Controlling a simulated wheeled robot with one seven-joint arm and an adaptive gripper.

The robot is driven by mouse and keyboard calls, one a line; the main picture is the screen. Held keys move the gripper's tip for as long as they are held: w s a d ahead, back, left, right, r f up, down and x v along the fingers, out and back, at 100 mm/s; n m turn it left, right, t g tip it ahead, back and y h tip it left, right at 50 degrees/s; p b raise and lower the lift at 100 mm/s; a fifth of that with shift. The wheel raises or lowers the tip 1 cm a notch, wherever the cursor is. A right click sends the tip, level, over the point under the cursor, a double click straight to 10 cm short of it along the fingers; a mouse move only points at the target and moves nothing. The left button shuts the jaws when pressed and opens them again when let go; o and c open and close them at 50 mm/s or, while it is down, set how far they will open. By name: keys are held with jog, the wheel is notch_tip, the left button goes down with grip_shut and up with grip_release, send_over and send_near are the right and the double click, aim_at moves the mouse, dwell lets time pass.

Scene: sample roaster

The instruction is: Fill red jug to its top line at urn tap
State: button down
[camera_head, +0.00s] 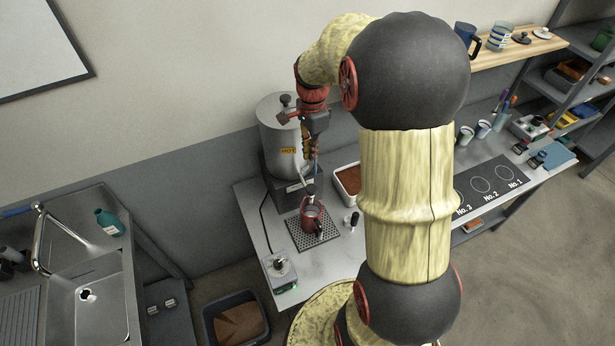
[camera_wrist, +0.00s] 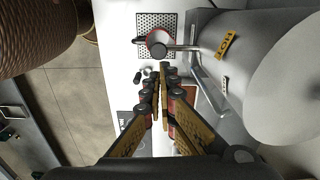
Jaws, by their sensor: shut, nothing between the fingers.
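The red jug (camera_head: 312,218) stands upright on the perforated drip tray (camera_head: 330,233) below the front of the urn. The silver urn (camera_head: 278,140), with a yellow HOT label, stands behind the jug.
A white bin of brown grounds (camera_head: 347,178) stands right of the urn. A small scale-like device (camera_head: 280,272) sits at the counter's front left corner. A sink (camera_head: 103,300) is at left, and a grey floor bin (camera_head: 237,318) lies between.

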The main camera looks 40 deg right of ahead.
aim_at(311, 187)
jog(key=shift+w+m, duration=0.15)
jog(key=shift+m, duration=0.15)
jog(key=shift+f, duration=0.1)
notch_tip(311, 187, down, 14)
jog(key=shift+r+p, duration=0.1)
jog(key=shift+p, duration=0.4)
dwell(0.4)
